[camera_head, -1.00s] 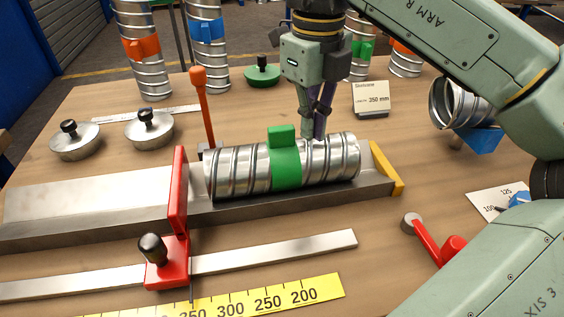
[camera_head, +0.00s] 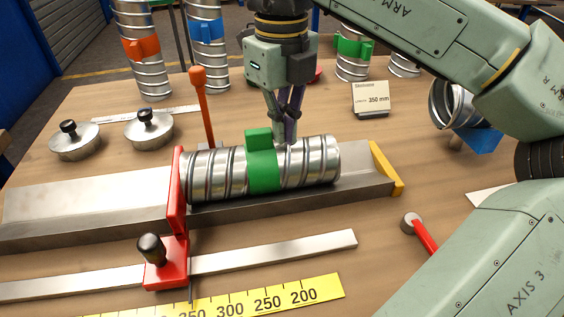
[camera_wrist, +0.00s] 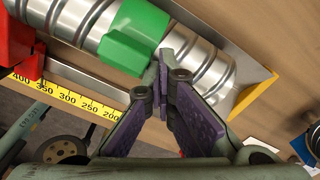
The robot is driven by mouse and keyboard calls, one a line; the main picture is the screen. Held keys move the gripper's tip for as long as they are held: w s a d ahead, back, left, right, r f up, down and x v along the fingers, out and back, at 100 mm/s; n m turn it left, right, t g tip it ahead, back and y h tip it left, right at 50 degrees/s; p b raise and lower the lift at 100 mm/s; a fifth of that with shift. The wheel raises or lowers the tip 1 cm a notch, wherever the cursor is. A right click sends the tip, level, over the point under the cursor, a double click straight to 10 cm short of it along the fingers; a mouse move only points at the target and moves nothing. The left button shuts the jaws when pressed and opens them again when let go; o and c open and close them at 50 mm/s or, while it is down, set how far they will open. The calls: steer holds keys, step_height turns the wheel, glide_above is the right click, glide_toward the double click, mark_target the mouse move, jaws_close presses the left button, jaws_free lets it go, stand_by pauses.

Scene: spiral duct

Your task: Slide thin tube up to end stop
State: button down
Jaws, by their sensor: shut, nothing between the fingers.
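The thin tube is a ribbed metal spiral duct (camera_head: 215,172) with a green clamp band (camera_head: 263,163) around its middle. It lies on its side in the metal trough (camera_head: 90,197). Its left end is at the red end stop plate (camera_head: 176,190); no clear gap shows there. My gripper (camera_head: 287,138) points down at the tube just right of the green band. In the wrist view, the shut, empty fingertips (camera_wrist: 162,62) are beside the green band (camera_wrist: 135,40). I cannot tell whether they touch it.
A yellow end piece (camera_head: 386,168) closes the trough's right end, with bare trough before it. A red upright lever (camera_head: 203,108) stands behind. Metal lids (camera_head: 75,140) lie at the left. A yellow scale (camera_head: 265,298) lies in front.

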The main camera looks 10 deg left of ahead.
steer(key=shift+a+r, duration=0.1)
steer(key=shift+r, duration=0.1)
steer(key=shift+r+p, duration=0.45)
steer(key=shift+p, duration=0.1)
steer(key=shift+w+d, duration=0.2)
steer(key=shift+d, duration=0.3)
steer(key=shift+w+d, duration=0.15)
steer(key=shift+d, duration=0.35)
step_height(320, 180, up, 8)
steer(key=p, duration=0.5)
